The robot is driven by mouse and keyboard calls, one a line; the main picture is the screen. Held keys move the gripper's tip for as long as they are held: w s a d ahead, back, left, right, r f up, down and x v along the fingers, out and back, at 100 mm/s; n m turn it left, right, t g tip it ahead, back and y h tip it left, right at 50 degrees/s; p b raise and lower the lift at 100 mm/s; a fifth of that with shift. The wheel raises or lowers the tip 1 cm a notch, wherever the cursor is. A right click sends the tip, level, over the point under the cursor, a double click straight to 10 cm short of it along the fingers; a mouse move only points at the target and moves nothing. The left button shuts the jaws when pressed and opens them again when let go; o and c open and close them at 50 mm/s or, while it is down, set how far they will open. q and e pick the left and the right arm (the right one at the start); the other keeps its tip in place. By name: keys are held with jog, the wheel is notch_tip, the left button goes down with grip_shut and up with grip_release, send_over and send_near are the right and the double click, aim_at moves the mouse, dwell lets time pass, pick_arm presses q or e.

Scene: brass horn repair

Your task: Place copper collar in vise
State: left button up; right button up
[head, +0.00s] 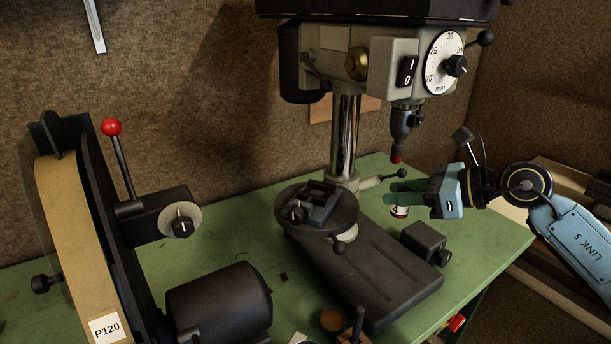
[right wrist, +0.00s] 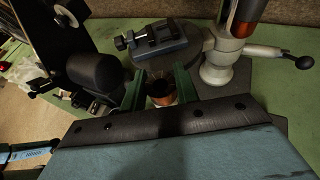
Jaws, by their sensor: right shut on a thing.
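My right gripper (head: 398,192) reaches in from the right, its green fingers pointing left above the bench, right of the drill press table. In the right wrist view, the right gripper (right wrist: 160,90) is shut on a copper collar (right wrist: 160,88), a short ring with a dark opening and a pale patch low on its side. In the head view, the held piece (head: 400,212) shows only partly below the fingers. The small dark vise (head: 314,204) sits on the round drill press table, left of the gripper; it also shows in the right wrist view (right wrist: 158,42). The collar is apart from the vise.
The drill press chuck (head: 401,125) hangs above, near the gripper. A handle (head: 382,181) sticks out from the column. A dark block (head: 424,241) stands below the gripper. A belt sander (head: 75,230) fills the left. Green bench right of the press is partly clear.

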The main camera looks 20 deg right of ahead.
jog(key=shift+w+d+r, duration=0.1)
jog(key=shift+w+r, duration=0.25)
jog(key=shift+r, duration=0.15)
jog(key=shift+w+r, duration=0.2)
jog(key=shift+w, duration=0.1)
jog(key=w+a+p, duration=0.1)
jog(key=w+a, duration=0.2)
jog(key=w, duration=0.1)
jog(key=w+a+p, duration=0.2)
jog(key=w+a, duration=0.1)
jog(key=w, duration=0.2)
jog(key=w+a+p, duration=0.2)
jog(key=w+a, duration=0.1)
jog(key=w, duration=0.1)
jog(key=shift+w+a, duration=0.15)
jog(key=shift+a, duration=0.1)
jog(key=shift+w+a+p, duration=0.3)
jog(key=shift+w+p, duration=0.05)
jog(key=shift+p, duration=0.05)
notch_tip(320, 180, down, 3)
jog(key=shift+r+p, duration=0.1)
jog(key=shift+p, duration=0.25)
jog(key=shift+d+f, duration=0.1)
jog(key=shift+f, duration=0.4)
jog(key=shift+f, duration=0.1)
